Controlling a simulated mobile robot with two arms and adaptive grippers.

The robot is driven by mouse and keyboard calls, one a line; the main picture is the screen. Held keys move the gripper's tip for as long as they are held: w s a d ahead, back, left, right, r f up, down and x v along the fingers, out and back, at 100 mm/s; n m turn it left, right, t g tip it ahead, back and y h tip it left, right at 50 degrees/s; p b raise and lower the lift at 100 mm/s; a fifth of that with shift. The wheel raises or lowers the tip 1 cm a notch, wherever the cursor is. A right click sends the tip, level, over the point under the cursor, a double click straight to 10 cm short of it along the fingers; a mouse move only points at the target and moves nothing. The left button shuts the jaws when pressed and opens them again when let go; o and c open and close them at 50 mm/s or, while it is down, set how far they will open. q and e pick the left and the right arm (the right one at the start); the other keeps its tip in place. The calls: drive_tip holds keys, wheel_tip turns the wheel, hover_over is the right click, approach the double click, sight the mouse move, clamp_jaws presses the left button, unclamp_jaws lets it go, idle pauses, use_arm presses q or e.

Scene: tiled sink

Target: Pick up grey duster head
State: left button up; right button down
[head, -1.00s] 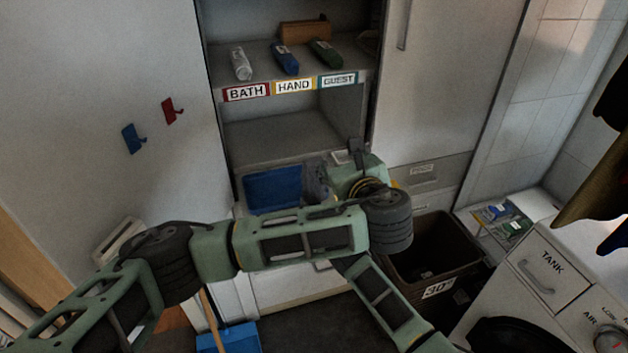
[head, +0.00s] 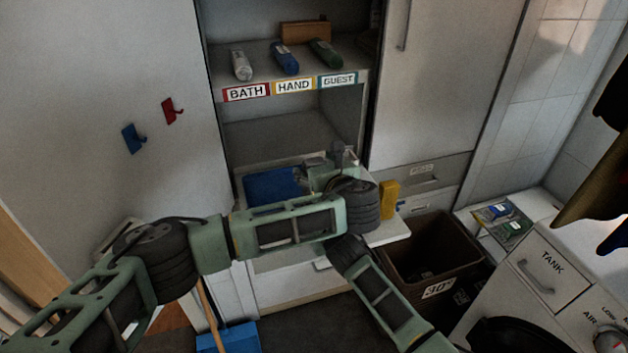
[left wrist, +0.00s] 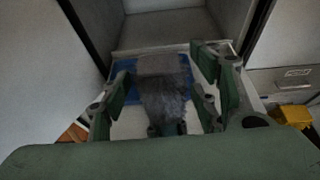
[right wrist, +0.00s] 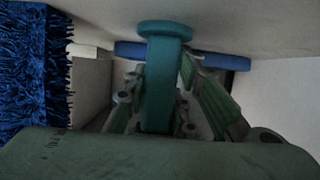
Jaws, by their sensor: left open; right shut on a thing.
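The grey duster head (left wrist: 165,92) is a fuzzy grey tuft with a flatter, paler end. In the left wrist view it lies over a blue surface on the white shelf, between the spread fingers of my left gripper (left wrist: 160,100). I cannot tell whether the fingers touch it. In the head view my left gripper (head: 330,165) is over the pull-out shelf and largely hides the duster head. My right gripper (right wrist: 160,100) is shut on a teal handle (right wrist: 160,70) with a wide rounded top. I cannot make out my right gripper in the head view.
The blue pad (head: 272,185) lies on the pull-out shelf, with a yellow object (head: 389,199) at its right. A brown bin (head: 432,250) stands below right. Blue fringe (right wrist: 35,75) hangs left in the right wrist view.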

use_arm(q)
drive_tip(key=shift+x, duration=0.95)
drive_tip(key=c, duration=1.2)
wheel_tip(320, 180, up, 10)
drive_tip(key=shift+c, duration=0.2)
use_arm(e)
drive_tip(key=c, duration=1.4)
unclamp_jaws()
